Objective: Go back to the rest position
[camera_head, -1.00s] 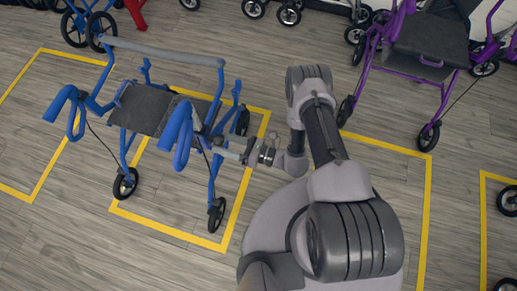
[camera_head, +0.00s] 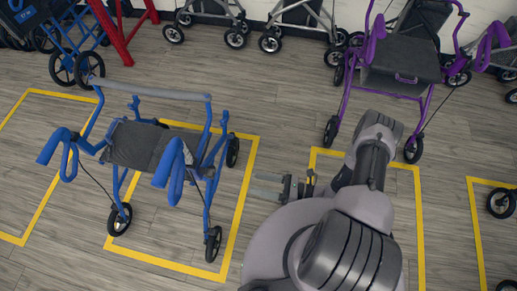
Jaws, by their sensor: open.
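My gripper (camera_head: 268,186) is in the middle of the camera_head view, at the end of my grey arm. Its two fingers point left and stand apart with nothing between them. A blue rollator (camera_head: 145,147) with a dark seat stands to the left of the gripper, upright on its wheels. A gap of bare floor lies between the fingertips and the rollator's right side.
Yellow floor outlines (camera_head: 222,250) mark bays. A purple rollator (camera_head: 406,77) stands at the upper right, behind my arm. A red frame (camera_head: 121,35) and grey walkers (camera_head: 300,15) stand along the back. Bare wooden floor (camera_head: 245,90) lies between the blue and purple rollators.

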